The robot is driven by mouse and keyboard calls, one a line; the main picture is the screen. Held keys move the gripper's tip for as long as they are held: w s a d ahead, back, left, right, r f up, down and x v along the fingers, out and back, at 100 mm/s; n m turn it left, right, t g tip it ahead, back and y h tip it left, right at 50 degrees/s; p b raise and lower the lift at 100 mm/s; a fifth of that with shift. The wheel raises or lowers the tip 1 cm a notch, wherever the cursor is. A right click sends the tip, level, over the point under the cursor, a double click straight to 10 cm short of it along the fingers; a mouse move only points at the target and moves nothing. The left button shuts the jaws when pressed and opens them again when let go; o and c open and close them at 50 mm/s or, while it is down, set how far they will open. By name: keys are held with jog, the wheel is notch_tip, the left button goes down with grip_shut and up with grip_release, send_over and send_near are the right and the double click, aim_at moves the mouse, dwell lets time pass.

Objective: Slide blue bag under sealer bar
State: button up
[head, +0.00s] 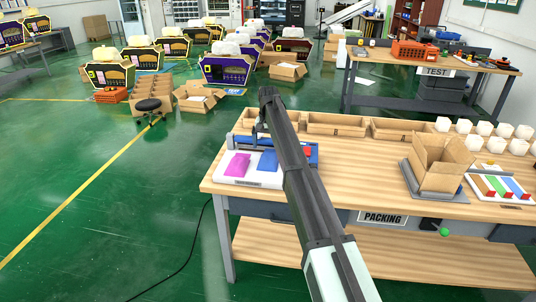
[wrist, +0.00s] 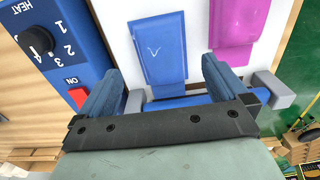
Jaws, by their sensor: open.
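The blue bag (wrist: 158,48) lies flat on the white base of the sealer, and it also shows in the head view (head: 266,161), partly behind my arm. My gripper (wrist: 160,70) is open, its two fingers on either side of the bag's lower part in the wrist view. The blue sealer bar (wrist: 180,102) runs across behind the fingers, partly hidden by my gripper. The sealer's blue control panel (wrist: 60,45) has a HEAT knob and a red ON switch. In the head view the sealer base (head: 254,182) sits at the table's left end.
A magenta bag (wrist: 238,28) lies beside the blue one on the base. An open cardboard box (head: 440,163) stands to the right on a grey platform. The wooden tabletop (head: 375,185) between is clear.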

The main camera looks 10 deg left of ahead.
jog(key=shift+r, duration=2.95)
